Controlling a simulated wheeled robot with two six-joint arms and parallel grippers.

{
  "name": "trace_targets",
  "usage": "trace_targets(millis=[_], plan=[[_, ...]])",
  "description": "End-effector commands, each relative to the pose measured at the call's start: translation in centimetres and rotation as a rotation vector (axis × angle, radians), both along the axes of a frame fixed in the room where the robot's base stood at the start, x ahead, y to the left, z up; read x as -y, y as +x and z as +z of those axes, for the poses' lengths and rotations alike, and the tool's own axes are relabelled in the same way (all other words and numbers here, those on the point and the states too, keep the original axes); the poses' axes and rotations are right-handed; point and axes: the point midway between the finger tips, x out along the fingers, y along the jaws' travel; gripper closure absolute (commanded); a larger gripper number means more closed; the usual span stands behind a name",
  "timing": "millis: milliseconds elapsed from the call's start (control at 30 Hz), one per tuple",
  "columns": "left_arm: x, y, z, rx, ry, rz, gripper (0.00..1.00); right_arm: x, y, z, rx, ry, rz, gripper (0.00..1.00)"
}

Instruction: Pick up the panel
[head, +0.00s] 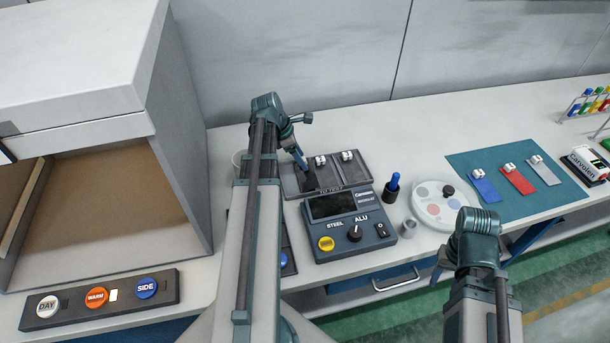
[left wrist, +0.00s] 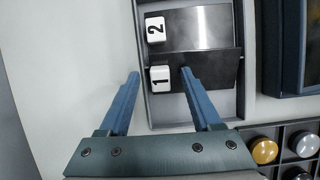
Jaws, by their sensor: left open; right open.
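The dark tray marked "TO TEST" (head: 362,183) lies on the bench and holds flat panels with white tags. In the left wrist view, a black panel (left wrist: 215,68) has a white tag "1" (left wrist: 160,78), and a shiny grey panel (left wrist: 200,25) with tag "2" lies beside it. My left gripper (head: 300,160) is over the left of the tray; in the left wrist view its open fingers (left wrist: 160,73) are on either side of tag "1". I cannot tell whether they touch it. My right gripper (head: 437,270) is open and empty, near the bench's front edge, mostly hidden by its arm.
A tester box (head: 345,222) with a knob stands in front of the tray. A blue-handled tool (head: 393,183) and a round white palette (head: 440,205) stand to its right. A teal mat (head: 540,200) bears blue, red and white panels. A large grey booth (head: 170,130) stands left.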

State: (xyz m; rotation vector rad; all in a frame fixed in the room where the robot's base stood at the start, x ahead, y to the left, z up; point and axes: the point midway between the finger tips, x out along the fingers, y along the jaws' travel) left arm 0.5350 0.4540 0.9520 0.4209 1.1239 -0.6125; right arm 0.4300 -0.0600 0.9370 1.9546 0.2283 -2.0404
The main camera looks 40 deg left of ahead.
Motion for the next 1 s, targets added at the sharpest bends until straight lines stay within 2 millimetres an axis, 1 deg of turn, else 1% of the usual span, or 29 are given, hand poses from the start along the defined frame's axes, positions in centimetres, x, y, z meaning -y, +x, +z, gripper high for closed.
trace_targets(millis=[100,133,267,300,367,400,467,500,867,1000], plan=[[-0.01,-0.01,0.14,0.0,0.0,0.0,0.35,0.0,0.0,0.13,0.0,0.0,0.0,0.5],[-0.01,-0.01,0.14,0.0,0.0,0.0,0.39,0.0,0.0,0.13,0.0,0.0,0.0,0.5],[-0.01,-0.01,0.14,0.0,0.0,0.0,0.62,0.0,0.0,0.13,0.0,0.0,0.0,0.5],[-0.01,-0.01,0.14,0.0,0.0,0.0,0.69,0.0,0.0,0.13,0.0,0.0,0.0,0.5],[-0.01,-0.01,0.14,0.0,0.0,0.0,0.8,0.0,0.0,0.13,0.0,0.0,0.0,0.5],[-0.01,-0.02,0.13,0.0,0.0,0.0,0.87,0.0,0.0,0.13,0.0,0.0,0.0,0.5],[-0.01,-0.02,0.13,0.0,0.0,0.0,0.98,0.0,0.0,0.13,0.0,0.0,0.0,0.5],[-0.01,-0.02,0.13,0.0,0.0,0.0,1.0,0.0,0.0,0.13,0.0,0.0,0.0,0.5],[-0.01,-0.01,0.17,0.0,0.0,0.0,1.0,0.0,0.0,0.16,0.0,0.0,0.0,0.5],[-0.01,-0.02,0.53,0.0,0.0,0.0,1.0,0.0,0.0,0.53,0.0,0.0,0.0,0.5]])
